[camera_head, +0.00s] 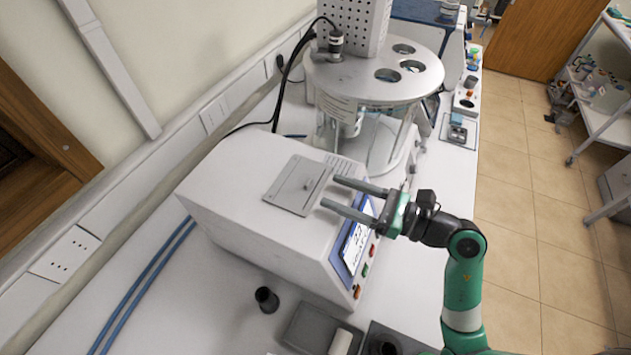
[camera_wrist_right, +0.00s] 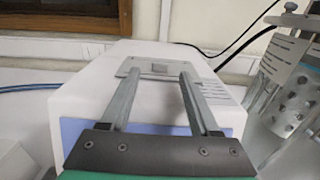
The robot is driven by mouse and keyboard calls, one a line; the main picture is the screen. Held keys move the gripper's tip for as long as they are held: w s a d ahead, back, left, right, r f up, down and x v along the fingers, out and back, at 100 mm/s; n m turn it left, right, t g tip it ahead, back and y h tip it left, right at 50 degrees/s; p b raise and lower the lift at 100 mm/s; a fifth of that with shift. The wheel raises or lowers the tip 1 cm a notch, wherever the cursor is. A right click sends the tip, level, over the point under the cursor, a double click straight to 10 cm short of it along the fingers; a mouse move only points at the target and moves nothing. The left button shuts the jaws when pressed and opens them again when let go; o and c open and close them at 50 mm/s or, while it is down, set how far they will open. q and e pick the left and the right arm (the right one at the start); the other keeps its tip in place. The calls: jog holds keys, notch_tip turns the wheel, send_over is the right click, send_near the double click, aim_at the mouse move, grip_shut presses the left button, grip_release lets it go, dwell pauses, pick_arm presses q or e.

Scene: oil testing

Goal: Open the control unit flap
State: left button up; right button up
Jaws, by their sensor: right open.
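The control unit (camera_head: 255,195) is a white box with a screen (camera_head: 355,240) and several coloured buttons on its front. My left gripper is not in view.
A round glass-walled apparatus (camera_head: 375,85) stands behind the unit. A small black cup (camera_head: 266,299) and a grey tray (camera_head: 318,328) are in front of it. Blue tubes (camera_head: 140,285) and black cables run along the wall.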

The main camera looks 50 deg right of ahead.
aim_at(316, 189)
jog(key=x, duration=0.5)
jog(key=shift+w, duration=0.25)
grip_shut()
dwell(1.1)
